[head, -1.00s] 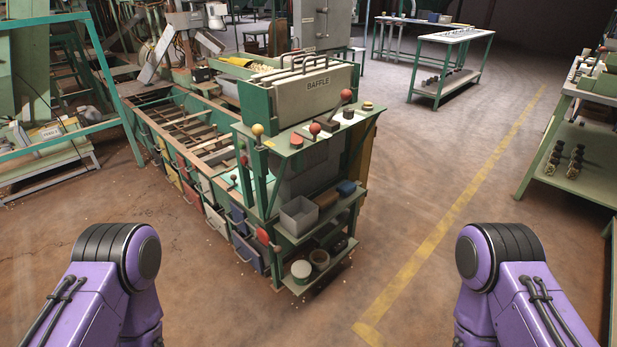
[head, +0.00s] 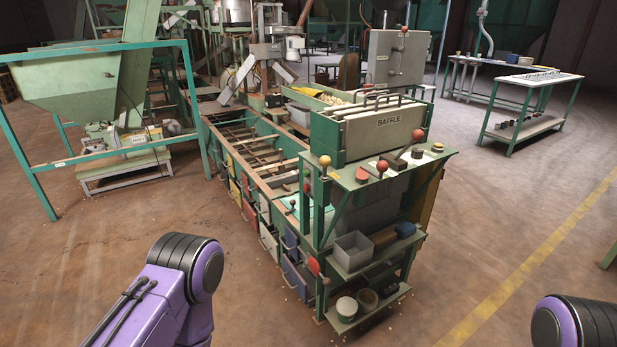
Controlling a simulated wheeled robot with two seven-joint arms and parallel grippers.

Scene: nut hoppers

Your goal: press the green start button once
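I cannot make out a green start button in the head view. The machine's green control ledge (head: 347,177) carries ball-topped levers, a red knob-like piece (head: 361,174), a dark-based piece and a yellow-topped button-like piece (head: 437,148). The ledge stands in front of the panel marked BAFFLE (head: 388,121). Neither gripper shows. Only a purple link of my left arm is at the lower left and part of my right arm is at the lower right, both apart from the machine in the picture.
Below the ledge, shelves hold a grey bin (head: 354,251) and small pots (head: 347,307). A green-framed hopper (head: 80,85) stands at the left. A work table (head: 535,79) stands at the back right. Open floor with a yellow line (head: 497,299) lies at the right.

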